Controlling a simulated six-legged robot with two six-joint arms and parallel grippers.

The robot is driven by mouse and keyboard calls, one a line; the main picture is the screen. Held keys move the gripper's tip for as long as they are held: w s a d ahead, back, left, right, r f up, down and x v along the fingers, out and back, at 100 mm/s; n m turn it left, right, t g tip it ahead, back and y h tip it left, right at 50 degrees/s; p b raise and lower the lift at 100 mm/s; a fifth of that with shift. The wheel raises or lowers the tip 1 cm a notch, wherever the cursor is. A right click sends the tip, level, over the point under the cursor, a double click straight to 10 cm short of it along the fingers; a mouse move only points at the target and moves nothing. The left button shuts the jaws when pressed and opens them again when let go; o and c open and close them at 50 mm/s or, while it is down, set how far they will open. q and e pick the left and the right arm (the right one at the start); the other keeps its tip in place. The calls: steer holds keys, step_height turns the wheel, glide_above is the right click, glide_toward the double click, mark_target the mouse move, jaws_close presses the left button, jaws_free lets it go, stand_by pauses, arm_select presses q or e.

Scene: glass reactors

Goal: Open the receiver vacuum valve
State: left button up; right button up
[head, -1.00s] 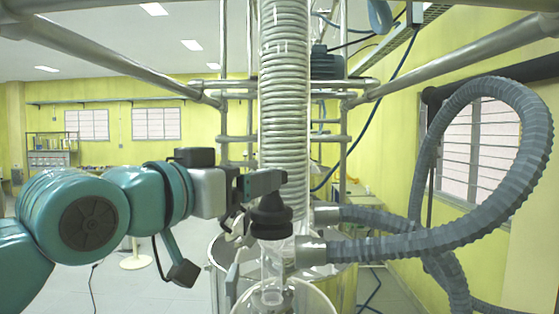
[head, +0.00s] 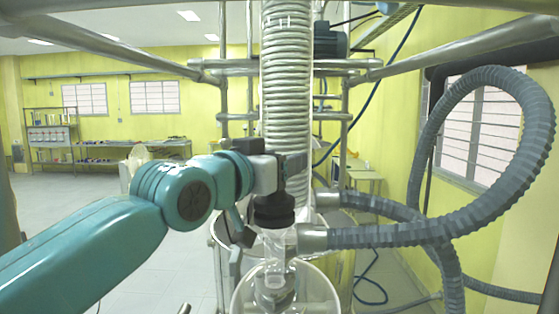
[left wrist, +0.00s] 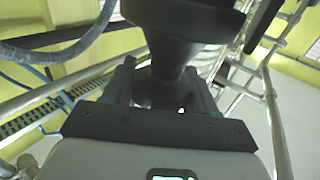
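A black ribbed, cone-shaped knob (head: 274,209), which I take to be the receiver vacuum valve, stands upright on the glassware below the coiled condenser. My left gripper (head: 292,167) is at the top of this knob and hides its upper part in the head view. In the left wrist view the knob's dark cone (left wrist: 172,62) narrows down between the two fingers of my left gripper (left wrist: 164,88). The fingers stand apart on either side of it, and I cannot make out firm contact. My right gripper is not in view.
The tall coiled glass condenser (head: 286,90) rises just behind the knob. Thick grey corrugated hoses (head: 390,235) run off to the right. A round glass vessel (head: 285,300) sits below. Metal frame bars (head: 140,50) cross above my left arm.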

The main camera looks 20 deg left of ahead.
arm_select(q)
steer(key=y+b, duration=0.1)
steer(key=n+y+b, duration=0.1)
steer(key=b, duration=0.1)
steer(key=shift+f+n, duration=0.2)
steer(key=shift+n, duration=0.1)
steer(key=n+y+b, duration=0.2)
steer(key=y+b, duration=0.1)
steer(key=y, duration=0.1)
steer(key=shift+a+t, duration=0.1)
steer(key=shift+t, duration=0.2)
steer(key=shift+a+r+n+y, duration=0.1)
steer(key=shift+r+n+y, duration=0.05)
steer(key=shift+n+y, duration=0.9)
steer(key=shift+a+r+n+g+y, duration=0.15)
steer(key=shift+n+g+y, duration=0.3)
steer(key=shift+y, duration=0.55)
steer(key=shift+a+f+n+g+y, duration=0.15)
steer(key=shift+n+g+y, duration=0.1)
steer(key=shift+n+y, duration=0.55)
steer(key=shift+r+y, duration=0.1)
steer(key=shift+y, duration=0.25)
steer(key=o, duration=1)
steer(key=shift+c, duration=0.2)
